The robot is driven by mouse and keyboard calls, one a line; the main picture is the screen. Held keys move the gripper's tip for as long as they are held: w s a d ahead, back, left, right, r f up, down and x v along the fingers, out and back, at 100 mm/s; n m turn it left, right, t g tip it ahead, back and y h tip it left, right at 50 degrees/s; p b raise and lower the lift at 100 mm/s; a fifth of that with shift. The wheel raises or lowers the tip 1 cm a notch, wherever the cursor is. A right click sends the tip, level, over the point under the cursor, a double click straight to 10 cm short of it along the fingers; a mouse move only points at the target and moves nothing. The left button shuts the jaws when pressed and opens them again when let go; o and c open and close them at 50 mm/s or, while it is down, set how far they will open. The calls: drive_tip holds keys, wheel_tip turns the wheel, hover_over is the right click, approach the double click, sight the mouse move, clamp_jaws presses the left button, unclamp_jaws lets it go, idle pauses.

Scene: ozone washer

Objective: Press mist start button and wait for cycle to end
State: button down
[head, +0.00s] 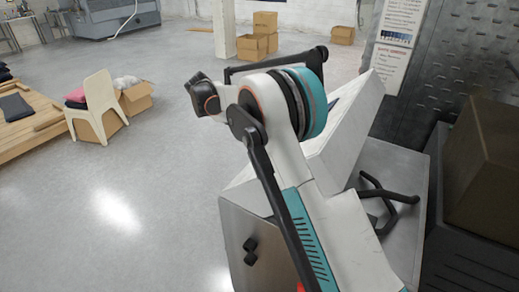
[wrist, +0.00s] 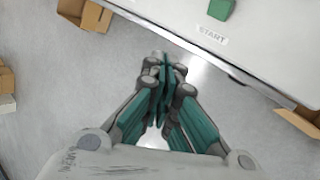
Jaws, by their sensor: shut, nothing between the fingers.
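In the wrist view a green button (wrist: 221,9) sits at the top edge on a pale panel (wrist: 268,42), with a label reading START (wrist: 212,35) just below it. My gripper (wrist: 163,62) is shut and empty. Its fingertips are below and left of the label, over the grey floor in the picture and outside the panel's edge. In the head view the washer's white slanted housing (head: 345,125) stands behind my arm, which hides much of it. My gripper and the button cannot be made out in the head view.
A metal cabinet (head: 237,240) with a black knob (head: 250,250) stands under the housing. A dark box (head: 485,165) is at the right. A white chair (head: 98,105), a wooden pallet (head: 30,135) and cardboard boxes (head: 252,46) stand farther off.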

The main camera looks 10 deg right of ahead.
drive_tip(key=shift+s+r, duration=0.1)
drive_tip(key=shift+s+d+f+b, duration=0.6)
drive_tip(key=shift+s+d+f, duration=0.15)
drive_tip(key=shift+f, duration=0.3)
drive_tip(key=shift+s+d+f+b, duration=0.55)
drive_tip(key=shift+s+d+f, duration=0.15)
drive_tip(key=shift+f, duration=0.35)
drive_tip(key=shift+s+d+f+b, duration=0.6)
drive_tip(key=shift+s+d+f, duration=0.15)
drive_tip(key=shift+f, duration=0.3)
drive_tip(key=shift+s+d+f+b, duration=0.2)
drive_tip(key=shift+d+f+b, duration=0.05)
drive_tip(key=shift+f+b, duration=0.1)
drive_tip(key=shift+s+d+f+b, duration=0.25)
drive_tip(key=shift+s+f+b, duration=0.05)
drive_tip(key=shift+b, duration=0.05)
idle(0.3)
drive_tip(key=shift+w+r, duration=0.1)
drive_tip(key=shift+r, duration=0.05)
drive_tip(key=shift+w+a+r+p, duration=0.3)
drive_tip(key=shift+w+a+r, duration=0.15)
drive_tip(key=shift+r, duration=0.1)
